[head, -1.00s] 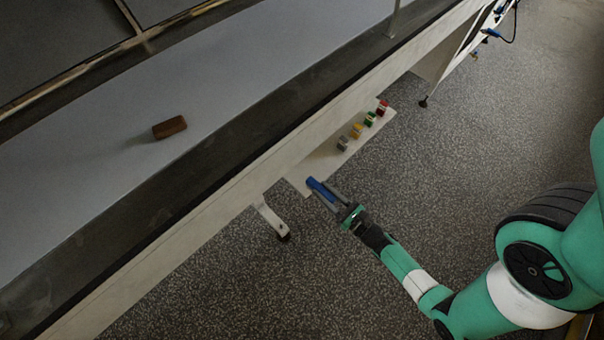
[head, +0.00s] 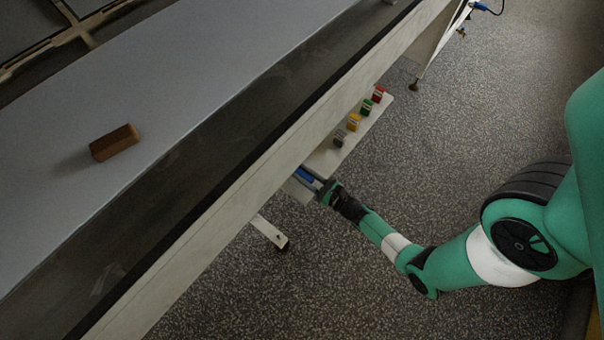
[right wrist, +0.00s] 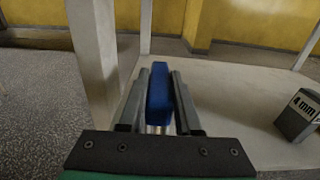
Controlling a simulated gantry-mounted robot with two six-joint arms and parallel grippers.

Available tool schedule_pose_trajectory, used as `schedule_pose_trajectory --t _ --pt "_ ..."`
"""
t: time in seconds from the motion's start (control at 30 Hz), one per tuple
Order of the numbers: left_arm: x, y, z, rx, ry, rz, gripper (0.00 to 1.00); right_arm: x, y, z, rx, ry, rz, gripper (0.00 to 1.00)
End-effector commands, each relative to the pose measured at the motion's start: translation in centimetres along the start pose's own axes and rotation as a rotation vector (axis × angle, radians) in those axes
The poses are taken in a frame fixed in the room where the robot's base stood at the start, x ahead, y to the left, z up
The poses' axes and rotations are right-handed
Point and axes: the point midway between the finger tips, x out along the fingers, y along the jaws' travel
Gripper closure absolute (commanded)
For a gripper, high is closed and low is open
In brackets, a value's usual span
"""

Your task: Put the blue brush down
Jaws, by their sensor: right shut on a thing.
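The blue brush (head: 305,174) is in my right gripper (head: 312,178), at the near left end of a pale shelf (head: 325,158) beside the conveyor. In the right wrist view the brush (right wrist: 160,90) stands between the two grey fingers of my right gripper (right wrist: 160,92), which is shut on it. The brush is over the near left part of the shelf (right wrist: 235,85); I cannot tell whether it touches the surface. In the head view the conveyor edge partly hides the brush. My left gripper is not in view.
Several small coloured blocks stand along the shelf: grey (head: 339,138), yellow (head: 354,122), green (head: 366,107) and red (head: 378,94). The grey one, marked "4 mm", shows in the right wrist view (right wrist: 298,115). A white leg (right wrist: 95,60) rises close left of the gripper. A brown block (head: 114,143) lies on the conveyor.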

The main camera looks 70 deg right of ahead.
Motion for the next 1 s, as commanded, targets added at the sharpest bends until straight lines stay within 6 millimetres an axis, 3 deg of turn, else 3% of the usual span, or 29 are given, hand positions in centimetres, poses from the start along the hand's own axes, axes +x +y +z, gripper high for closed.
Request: schedule_pose_trajectory --t 0.03,0.43,0.47,0.6,1.0 --pt "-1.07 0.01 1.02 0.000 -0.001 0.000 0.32 0.02 -0.01 -1.50 0.000 -0.001 0.000 1.00" --pt "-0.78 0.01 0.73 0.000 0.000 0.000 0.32 0.02 -0.02 -1.55 0.002 0.000 -0.001 1.00" --pt "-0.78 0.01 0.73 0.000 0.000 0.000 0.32 -0.01 -0.02 -1.53 0.002 0.001 -0.001 0.63" --pt "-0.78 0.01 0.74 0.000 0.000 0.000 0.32 -0.02 -0.01 -1.52 0.001 0.001 0.000 0.38" --pt "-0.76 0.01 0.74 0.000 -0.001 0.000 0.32 -0.16 0.05 -1.17 -0.001 0.001 0.001 0.38"
